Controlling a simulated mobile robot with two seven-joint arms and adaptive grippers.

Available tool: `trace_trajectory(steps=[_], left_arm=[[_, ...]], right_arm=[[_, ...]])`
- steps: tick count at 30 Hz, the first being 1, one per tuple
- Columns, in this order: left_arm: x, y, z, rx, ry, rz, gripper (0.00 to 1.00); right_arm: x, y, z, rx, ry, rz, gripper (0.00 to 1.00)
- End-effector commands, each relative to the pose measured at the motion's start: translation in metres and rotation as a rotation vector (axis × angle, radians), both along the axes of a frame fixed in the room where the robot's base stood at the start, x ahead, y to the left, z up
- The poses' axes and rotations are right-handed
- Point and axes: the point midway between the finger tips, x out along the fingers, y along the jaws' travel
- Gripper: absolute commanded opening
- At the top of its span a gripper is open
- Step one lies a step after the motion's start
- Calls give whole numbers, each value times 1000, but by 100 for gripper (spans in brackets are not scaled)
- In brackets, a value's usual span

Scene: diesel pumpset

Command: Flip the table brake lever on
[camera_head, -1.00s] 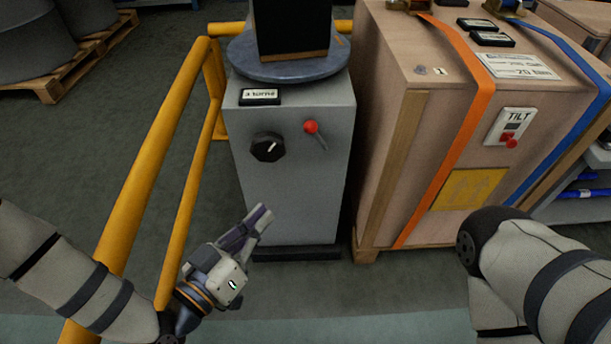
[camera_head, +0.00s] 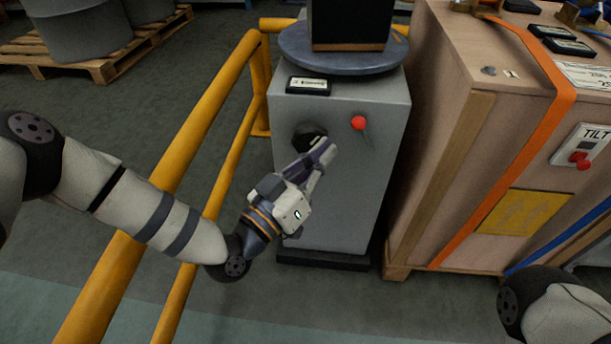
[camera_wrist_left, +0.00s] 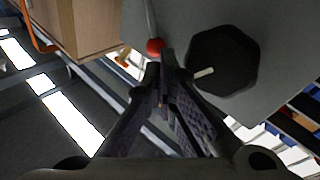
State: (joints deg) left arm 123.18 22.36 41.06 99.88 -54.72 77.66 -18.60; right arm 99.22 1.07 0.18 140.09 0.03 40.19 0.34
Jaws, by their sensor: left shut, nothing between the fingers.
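The brake lever with a red ball knob (camera_head: 358,123) sits on the front of the grey turntable cabinet (camera_head: 335,215), right of a black rotary knob (camera_head: 309,135). My left gripper (camera_head: 328,150) is shut and empty in front of the cabinet, below and left of the red knob. In the left wrist view the fingertips (camera_wrist_left: 167,62) appear just below the red ball (camera_wrist_left: 155,46), with the rotary knob (camera_wrist_left: 222,62) to their right. I cannot tell whether they touch the ball. My right gripper is out of view.
A round turntable (camera_head: 341,57) carrying a dark block tops the cabinet. A yellow rail (camera_head: 190,150) runs along the left. A wooden crate (camera_head: 455,160) with orange strap and TILT box (camera_head: 581,144) stands close on the right.

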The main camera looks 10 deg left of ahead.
Motion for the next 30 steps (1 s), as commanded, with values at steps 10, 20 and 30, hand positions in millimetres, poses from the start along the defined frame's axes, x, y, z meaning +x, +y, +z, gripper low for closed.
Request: trace_trajectory(steps=[10, 20, 30], left_arm=[[40, -27, 8, 0, 2, 0, 0], [43, -29, 10, 0, 1, 0, 0], [43, -31, 17, 50, -1, 1, 0]], right_arm=[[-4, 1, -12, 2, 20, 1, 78], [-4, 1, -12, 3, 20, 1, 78], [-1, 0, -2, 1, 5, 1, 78]])
